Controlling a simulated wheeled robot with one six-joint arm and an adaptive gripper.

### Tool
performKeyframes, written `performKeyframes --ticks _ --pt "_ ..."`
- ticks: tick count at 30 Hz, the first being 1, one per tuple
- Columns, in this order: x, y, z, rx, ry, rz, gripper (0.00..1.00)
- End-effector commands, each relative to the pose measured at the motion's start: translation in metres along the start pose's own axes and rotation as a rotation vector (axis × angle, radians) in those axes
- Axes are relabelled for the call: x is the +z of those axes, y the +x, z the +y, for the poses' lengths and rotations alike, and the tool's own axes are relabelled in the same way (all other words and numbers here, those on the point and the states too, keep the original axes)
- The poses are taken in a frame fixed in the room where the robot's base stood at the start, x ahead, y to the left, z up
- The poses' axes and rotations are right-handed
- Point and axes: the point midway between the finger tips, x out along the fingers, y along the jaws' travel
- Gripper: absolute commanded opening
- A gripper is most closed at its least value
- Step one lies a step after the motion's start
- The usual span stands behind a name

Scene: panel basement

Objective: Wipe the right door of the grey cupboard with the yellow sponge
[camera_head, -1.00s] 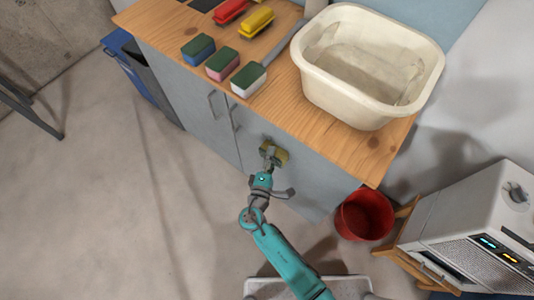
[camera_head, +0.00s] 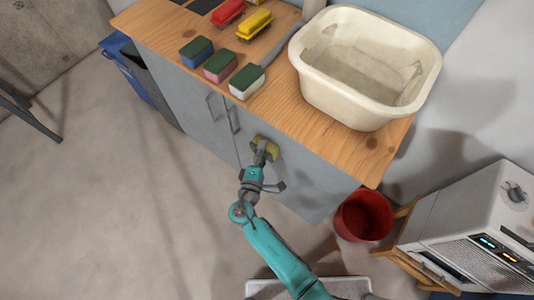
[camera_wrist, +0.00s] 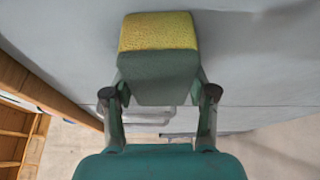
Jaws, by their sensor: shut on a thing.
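The grey cupboard stands under a wooden worktop. Its right door (camera_head: 295,186) faces my arm, and its left door (camera_head: 203,124) is beside it. My gripper (camera_head: 261,154) is shut on the yellow sponge (camera_head: 270,147) in front of the right door, near its upper left part. In the wrist view the sponge (camera_wrist: 158,31) shows a yellow face at the far end and a grey-green part toward the gripper (camera_wrist: 158,95). The sponge is up against the door surface or very close; contact itself is hidden.
A cream basin (camera_head: 365,68) and several sponges and brushes stand on the worktop (camera_head: 288,113). Two door handles (camera_head: 233,115) stick out left of my gripper. A red bucket (camera_head: 363,215) stands right of the cupboard, a blue bin (camera_head: 125,62) left.

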Motion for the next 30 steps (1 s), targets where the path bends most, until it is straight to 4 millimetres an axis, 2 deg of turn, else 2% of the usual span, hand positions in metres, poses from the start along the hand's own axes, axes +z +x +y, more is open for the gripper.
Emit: performKeyframes --ticks 8,16,17,19,24,30 --pt "-0.009 0.004 0.002 0.001 0.001 0.000 0.29" --pt "-0.027 0.014 0.005 0.002 0.002 0.000 0.29" --pt "-0.029 0.015 0.006 0.002 0.002 0.000 0.25" --pt "-0.033 0.017 0.006 0.002 0.002 0.000 0.24" --pt "-0.035 0.018 0.009 0.002 0.003 -0.001 0.24" --pt "-0.034 0.017 0.020 0.004 0.004 -0.002 0.24"
